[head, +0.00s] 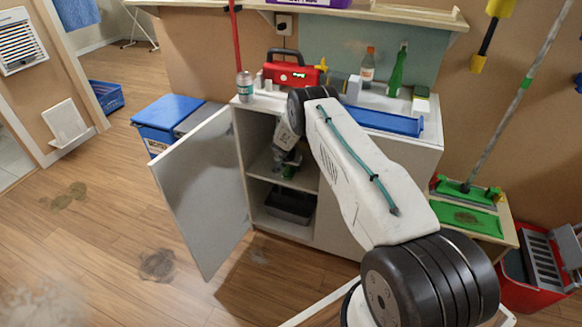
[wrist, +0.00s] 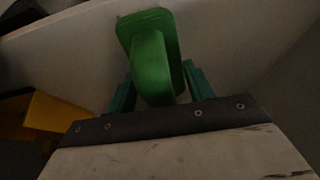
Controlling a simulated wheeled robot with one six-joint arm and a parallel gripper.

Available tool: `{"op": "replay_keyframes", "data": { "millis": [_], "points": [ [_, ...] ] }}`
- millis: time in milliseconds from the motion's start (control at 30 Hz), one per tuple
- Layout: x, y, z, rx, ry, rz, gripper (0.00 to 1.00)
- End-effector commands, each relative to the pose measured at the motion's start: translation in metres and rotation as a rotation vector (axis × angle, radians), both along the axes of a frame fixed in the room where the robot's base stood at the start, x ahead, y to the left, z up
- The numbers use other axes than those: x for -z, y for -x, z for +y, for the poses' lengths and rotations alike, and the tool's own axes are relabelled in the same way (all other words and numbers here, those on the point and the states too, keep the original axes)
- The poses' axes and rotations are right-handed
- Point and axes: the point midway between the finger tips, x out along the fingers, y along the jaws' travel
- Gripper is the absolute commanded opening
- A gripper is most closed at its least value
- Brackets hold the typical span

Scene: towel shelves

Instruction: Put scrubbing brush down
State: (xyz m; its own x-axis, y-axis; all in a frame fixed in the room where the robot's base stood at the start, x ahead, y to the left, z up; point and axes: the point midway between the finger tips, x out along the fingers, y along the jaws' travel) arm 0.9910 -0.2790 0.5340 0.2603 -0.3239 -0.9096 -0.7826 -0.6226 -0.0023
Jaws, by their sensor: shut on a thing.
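My gripper (wrist: 160,90) is shut on the green scrubbing brush (wrist: 153,60), with one teal finger on each side of its rounded handle. In the wrist view the brush lies against or just above a pale shelf surface; I cannot tell whether it touches. In the head view my gripper (head: 286,160) is inside the open cabinet (head: 240,140), at the upper shelf (head: 300,178). Only a small bit of green shows there, and the gripper's body hides most of the brush.
The cabinet door (head: 205,195) stands wide open on the left. A dark bin (head: 290,207) sits on the lower shelf. A yellow object (wrist: 55,115) is at the left in the wrist view. A red case (head: 292,74), bottles and a blue tray (head: 392,121) stand on the cabinet top.

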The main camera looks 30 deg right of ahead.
Motion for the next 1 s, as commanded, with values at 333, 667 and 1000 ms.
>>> {"op": "replay_keyframes", "data": {
  "millis": [333,667,1000],
  "points": [
    [0.001,0.000,0.000,0.000,0.000,0.000,0.74],
    [-0.026,0.005,0.009,-0.002,0.000,-0.002,0.74],
    [-0.088,0.024,0.030,-0.001,0.000,-0.002,0.74]
  ]
}}
